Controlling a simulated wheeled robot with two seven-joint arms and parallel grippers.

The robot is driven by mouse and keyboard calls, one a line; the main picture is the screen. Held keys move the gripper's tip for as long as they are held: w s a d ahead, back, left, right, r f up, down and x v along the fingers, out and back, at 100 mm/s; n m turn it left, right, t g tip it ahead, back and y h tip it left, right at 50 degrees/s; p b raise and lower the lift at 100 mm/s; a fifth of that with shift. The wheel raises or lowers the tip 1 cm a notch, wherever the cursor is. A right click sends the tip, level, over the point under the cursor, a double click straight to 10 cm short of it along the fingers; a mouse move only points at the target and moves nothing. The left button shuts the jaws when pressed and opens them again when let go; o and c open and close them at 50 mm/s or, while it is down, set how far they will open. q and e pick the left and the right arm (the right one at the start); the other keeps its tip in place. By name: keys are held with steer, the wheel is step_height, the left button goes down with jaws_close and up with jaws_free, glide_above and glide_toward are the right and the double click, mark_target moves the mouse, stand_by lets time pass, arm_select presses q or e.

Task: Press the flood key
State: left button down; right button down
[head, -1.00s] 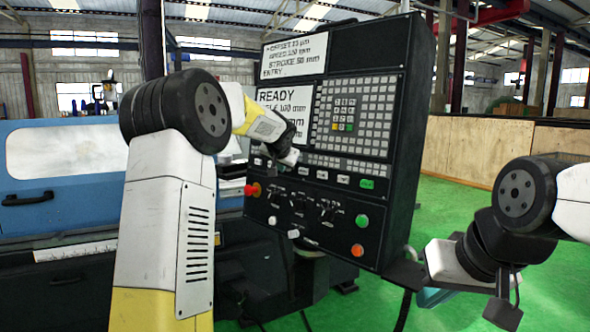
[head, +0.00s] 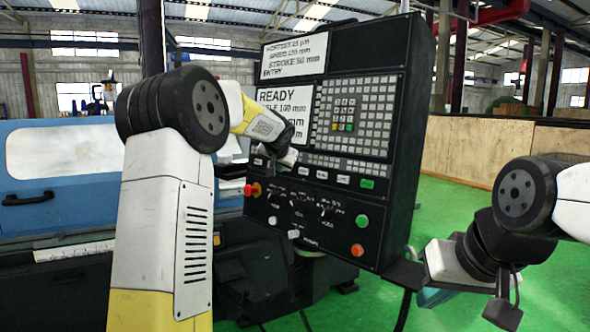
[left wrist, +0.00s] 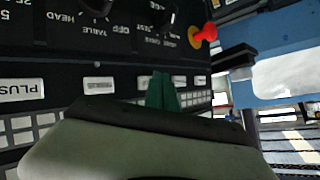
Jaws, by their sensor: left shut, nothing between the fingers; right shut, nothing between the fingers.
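The black control panel (head: 345,150) stands upright in the head view. A row of small labelled keys runs below its button grid, with white keys (head: 322,175) and a green key (head: 367,184). I cannot read which one is the flood key. My left gripper (head: 287,157) is at the left part of this row, shut and empty, its fingertips hidden in the head view. In the left wrist view its green fingers (left wrist: 163,92) overlap the key row, beside a white key (left wrist: 98,85); contact cannot be told. My right gripper (head: 432,297) is shut, mostly hidden, low at the panel's right.
Knobs (head: 298,201), a red knob (head: 252,190), a green button (head: 362,221) and an orange button (head: 357,250) sit below the keys. A blue machine (head: 60,190) stands at the left. Green floor (head: 450,210) is open at the right.

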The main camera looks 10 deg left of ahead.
arm_select(q)
steer(key=shift+s+a+r, duration=0.1)
steer(key=shift+s+a, duration=0.05)
steer(key=shift+s, duration=0.05)
steer(key=shift+s+a+r, duration=0.2)
steer(key=shift+s+a, duration=0.5)
steer(key=shift+s, duration=0.35)
steer(key=shift+s+a+r, duration=0.2)
steer(key=shift+s+a, duration=0.5)
steer(key=shift+s, duration=0.3)
steer(key=shift+s, duration=0.1)
steer(key=s+d+f+g+h, duration=0.1)
steer(key=s+d+f, duration=0.1)
steer(key=s, duration=1.2)
steer(key=s+d+f+n+g+h, duration=0.1)
steer(key=s+f, duration=0.4)
steer(key=s, duration=0.9)
steer(key=s+d+f+n+g+h, duration=0.1)
steer(key=s+d, duration=0.4)
steer(key=s, duration=0.9)
step_height(320, 180, down, 3)
steer(key=shift+d+r+g+h, duration=0.2)
steer(key=shift+g+h, duration=0.3)
steer(key=shift+g, duration=0.4)
